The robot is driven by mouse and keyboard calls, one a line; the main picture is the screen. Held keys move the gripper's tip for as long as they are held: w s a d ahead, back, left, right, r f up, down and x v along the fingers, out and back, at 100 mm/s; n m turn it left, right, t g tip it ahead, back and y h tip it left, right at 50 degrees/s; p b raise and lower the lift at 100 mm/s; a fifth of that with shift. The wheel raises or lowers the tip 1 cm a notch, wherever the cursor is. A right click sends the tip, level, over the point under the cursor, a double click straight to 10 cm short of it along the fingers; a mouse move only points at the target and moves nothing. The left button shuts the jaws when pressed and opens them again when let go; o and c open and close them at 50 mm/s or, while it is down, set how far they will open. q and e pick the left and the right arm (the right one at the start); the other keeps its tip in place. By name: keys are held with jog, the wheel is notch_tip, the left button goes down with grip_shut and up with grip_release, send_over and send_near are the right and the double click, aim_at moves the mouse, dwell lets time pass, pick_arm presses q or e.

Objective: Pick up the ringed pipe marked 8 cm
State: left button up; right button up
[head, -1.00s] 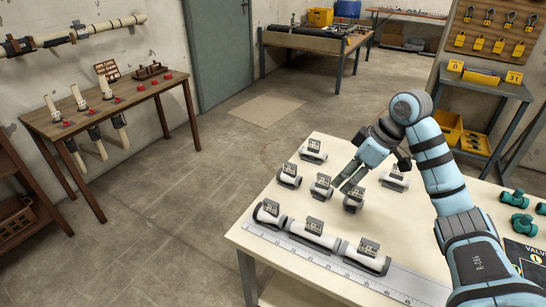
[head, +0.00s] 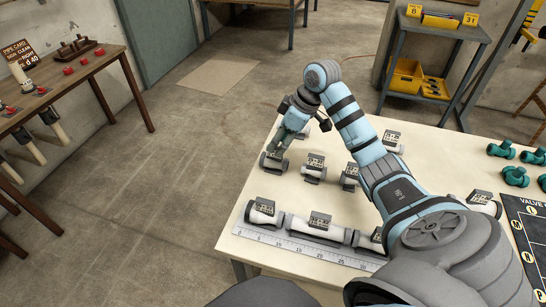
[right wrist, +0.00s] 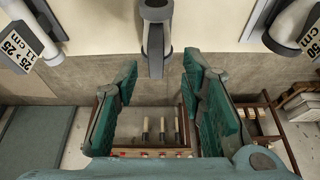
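Several short white pipes with grey parts and small label cards lie on the cream table (head: 240,246). My right gripper (head: 283,143) is at the table's far left edge, close to one such pipe (head: 272,162). In the right wrist view the gripper (right wrist: 160,75) is open and empty. A white pipe with a grey end (right wrist: 155,35) lies just beyond the fingertips, roughly centred between them. Other short pipes (head: 313,168) and (head: 350,178) lie to the right. No 8 cm marking is readable, so I cannot tell which pipe carries it. My left gripper is not in view.
A long pipe assembly (head: 310,226) lies behind a ruler (head: 290,247) at the table's front. Green fittings (head: 514,176) and a dark valve board (head: 525,225) are on the right. In the right wrist view, labelled pipes flank the gripper, including one at left (right wrist: 35,25).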

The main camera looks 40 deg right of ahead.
aim_at(274, 159)
jog(key=x, duration=0.2)
jog(key=b+x, duration=0.1)
jog(key=x, duration=0.2)
jog(key=shift+w+d+f, duration=0.15)
jog(key=shift+w+d, duration=0.05)
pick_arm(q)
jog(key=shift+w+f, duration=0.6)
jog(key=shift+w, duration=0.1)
pick_arm(e)
jog(key=shift+c, duration=0.4)
grip_shut()
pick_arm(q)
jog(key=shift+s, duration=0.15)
